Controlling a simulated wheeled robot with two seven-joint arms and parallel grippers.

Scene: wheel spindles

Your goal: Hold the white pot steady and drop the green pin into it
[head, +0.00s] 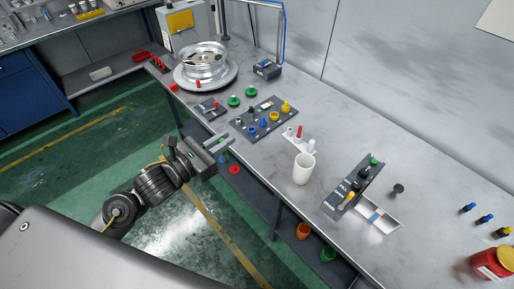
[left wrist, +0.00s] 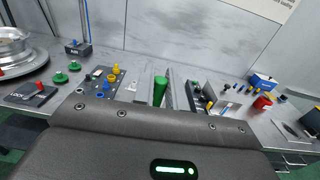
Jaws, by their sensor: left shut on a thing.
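My left gripper (head: 220,143) is shut on the green pin and holds it over the front edge of the bench. The green pin (left wrist: 160,90) stands out between the two fingers in the left wrist view; in the head view it is mostly hidden by the fingers. The white pot (head: 303,168) stands upright on the bench near its front edge, to the right of my left gripper and apart from it. No gripper touches the pot. I cannot pick out the pot in the left wrist view. My right gripper is in neither view.
A panel with blue and yellow knobs (head: 266,118) lies behind the gripper. A white rack with red and white pegs (head: 299,139) stands just behind the pot. A dark labelled panel (head: 347,190) and a white tray (head: 384,222) lie to its right. A silver wheel (head: 204,62) sits far left.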

